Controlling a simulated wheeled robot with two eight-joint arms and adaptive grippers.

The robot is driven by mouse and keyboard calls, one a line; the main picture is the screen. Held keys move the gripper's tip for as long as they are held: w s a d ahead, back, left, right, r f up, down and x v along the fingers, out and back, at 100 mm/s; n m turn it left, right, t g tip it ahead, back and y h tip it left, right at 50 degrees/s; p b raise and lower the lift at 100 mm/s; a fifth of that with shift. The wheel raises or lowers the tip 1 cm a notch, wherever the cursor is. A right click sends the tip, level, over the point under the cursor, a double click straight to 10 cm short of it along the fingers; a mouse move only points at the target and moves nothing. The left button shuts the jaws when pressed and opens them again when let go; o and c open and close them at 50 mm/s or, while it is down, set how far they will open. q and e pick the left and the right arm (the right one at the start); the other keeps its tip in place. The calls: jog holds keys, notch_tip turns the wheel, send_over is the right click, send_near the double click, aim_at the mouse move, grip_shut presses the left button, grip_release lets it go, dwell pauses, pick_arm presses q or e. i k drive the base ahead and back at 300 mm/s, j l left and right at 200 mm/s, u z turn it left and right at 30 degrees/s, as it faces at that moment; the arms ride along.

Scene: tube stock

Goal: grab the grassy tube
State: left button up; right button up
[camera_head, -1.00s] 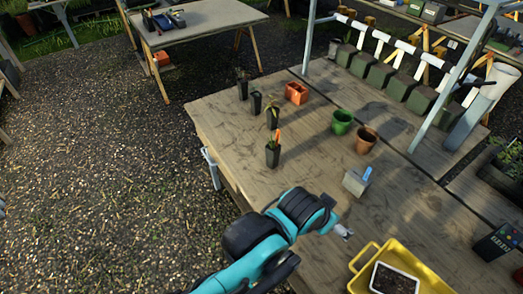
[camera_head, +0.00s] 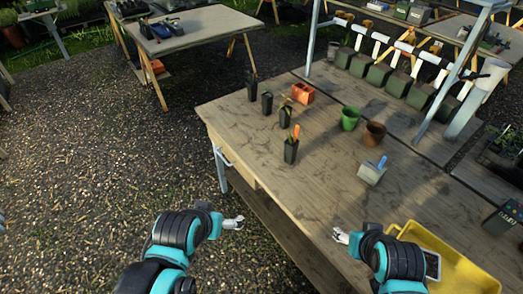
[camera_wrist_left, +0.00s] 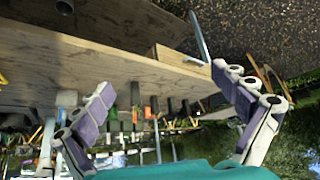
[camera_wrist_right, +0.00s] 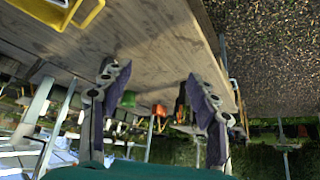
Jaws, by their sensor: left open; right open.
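Several dark square tubes stand upright in a row at the left side of the wooden table. The nearest tube (camera_head: 291,152) holds an orange tag and a little green growth. Another tube (camera_head: 285,118) has a leafy plant, and one farther back (camera_head: 267,103) shows little on top. The farthest tube (camera_head: 252,90) has a thin dark stem. I cannot tell surely which is grassy. My left gripper (camera_head: 233,222) is open and empty, off the table's near left edge. My right gripper (camera_head: 341,237) is open and empty by the near edge. Both are apart from the tubes.
The table (camera_head: 235,125) also holds an orange pot (camera_head: 303,94), a green pot (camera_head: 350,120), a brown pot (camera_head: 374,134) and a grey box with a blue handle (camera_head: 372,172). A yellow tray (camera_head: 465,270) lies near right, partly behind my right arm. Gravel is open at left.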

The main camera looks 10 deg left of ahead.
aim_at(290, 147)
jog(key=i+j+z, duration=0.15)
jog(key=z, duration=1.25)
jog(key=i+j, duration=0.1)
jog(key=j, duration=0.35)
jog(key=i+j, duration=0.1)
jog(key=j, duration=0.35)
jog(key=i+j, duration=0.1)
jog(key=j, duration=0.35)
jog(key=i+j, duration=0.1)
jog(key=j, duration=0.35)
